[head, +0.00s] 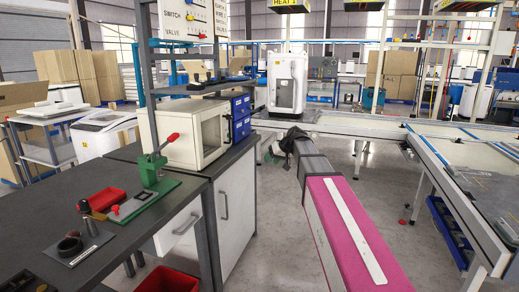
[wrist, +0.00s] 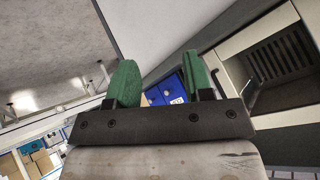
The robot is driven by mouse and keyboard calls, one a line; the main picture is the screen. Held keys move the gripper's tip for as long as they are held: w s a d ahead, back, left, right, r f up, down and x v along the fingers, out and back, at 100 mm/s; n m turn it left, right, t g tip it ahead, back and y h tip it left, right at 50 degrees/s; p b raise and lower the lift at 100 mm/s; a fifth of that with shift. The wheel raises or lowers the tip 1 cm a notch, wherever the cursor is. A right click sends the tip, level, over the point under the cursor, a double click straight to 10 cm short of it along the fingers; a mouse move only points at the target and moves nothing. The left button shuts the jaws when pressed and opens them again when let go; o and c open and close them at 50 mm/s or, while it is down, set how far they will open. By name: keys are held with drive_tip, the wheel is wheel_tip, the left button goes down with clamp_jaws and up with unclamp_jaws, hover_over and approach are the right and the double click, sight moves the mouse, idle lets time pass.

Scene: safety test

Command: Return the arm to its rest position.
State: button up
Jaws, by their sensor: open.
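My gripper (wrist: 158,78) shows in the wrist view with its two green fingers spread apart and nothing between them. In the head view my arm, with a pink cover, stretches forward from the bottom right. Its far end with the gripper (head: 286,140) is small and dark there, beside the right side of the workbench, and its fingers are hard to make out. In the wrist view a blue drawer box (wrist: 168,90) shows beyond the fingers.
The dark workbench (head: 45,178) on the left carries a white oven-like box (head: 188,128), blue drawers (head: 241,115) and a green lever press (head: 152,170). A white cabinet (head: 233,215) stands close left of my arm. A long table (head: 470,150) is at right. Grey floor lies between.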

drive_tip(key=s+d+f+m+g+h, duration=0.1)
drive_tip(key=s+d+f, duration=0.3)
drive_tip(key=s+f, duration=0.5)
drive_tip(key=s+d+f+m+g+h, duration=0.2)
drive_tip(key=s+d+f+h, duration=0.1)
drive_tip(key=s+f, duration=0.7)
drive_tip(key=s+d+f+m+g+h, duration=0.1)
drive_tip(key=s+d+f+h, duration=0.1)
drive_tip(key=s+d+f, duration=0.4)
drive_tip(key=s+f, duration=0.3)
drive_tip(key=f, duration=0.1)
drive_tip(key=shift+s+m+g+h, duration=0.3)
drive_tip(key=shift+s+g+h, duration=0.1)
